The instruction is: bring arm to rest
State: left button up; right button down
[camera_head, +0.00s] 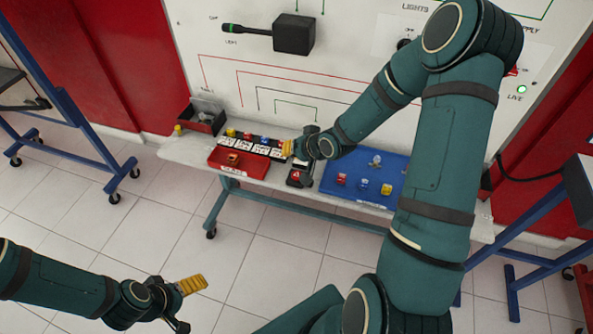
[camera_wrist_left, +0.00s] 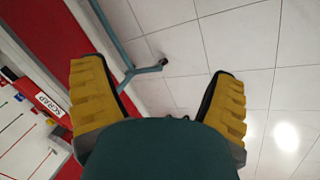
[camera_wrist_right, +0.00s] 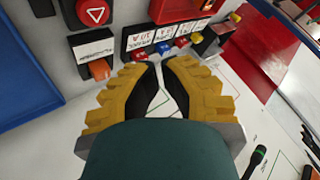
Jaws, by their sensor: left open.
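My left gripper (camera_head: 192,284) hangs over the tiled floor at the lower left of the head view, well in front of the bench. Its yellow fingers stand wide apart in the left wrist view (camera_wrist_left: 158,95), with nothing between them. My right gripper (camera_head: 288,148) is over the bench, beside the row of labelled compartments (camera_head: 240,144). In the right wrist view its yellow fingers (camera_wrist_right: 160,70) are close together at the tips, with a narrow gap. I see no object between them, and cannot tell whether they are fully shut.
The bench (camera_head: 180,152) carries a red tray (camera_head: 228,168), a dark bin (camera_head: 200,118), a red button box (camera_head: 299,178) and a blue mat (camera_head: 335,188) with small parts. A white panel (camera_head: 225,75) with a black lever box (camera_head: 294,34) stands behind. Floor in front is clear.

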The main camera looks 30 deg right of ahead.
jog(key=shift+f, duration=0.1)
dwell(0.3)
jog(key=s+a+f+n+g, duration=0.1)
jog(key=s+a+f+g, duration=0.1)
jog(key=s+a, duration=0.4)
jog(key=s+a+f+n+g+y, duration=0.1)
jog(key=s+a+f+g, duration=0.2)
jog(key=s+a+f, duration=0.2)
jog(key=s+a+f+n+g, duration=0.2)
jog(key=s+a+f, duration=0.2)
jog(key=s+a, duration=0.3)
jog(key=a, duration=0.3)
jog(key=shift+s+f, duration=0.2)
jog(key=shift+s, duration=0.15)
jog(key=shift+a, duration=0.1)
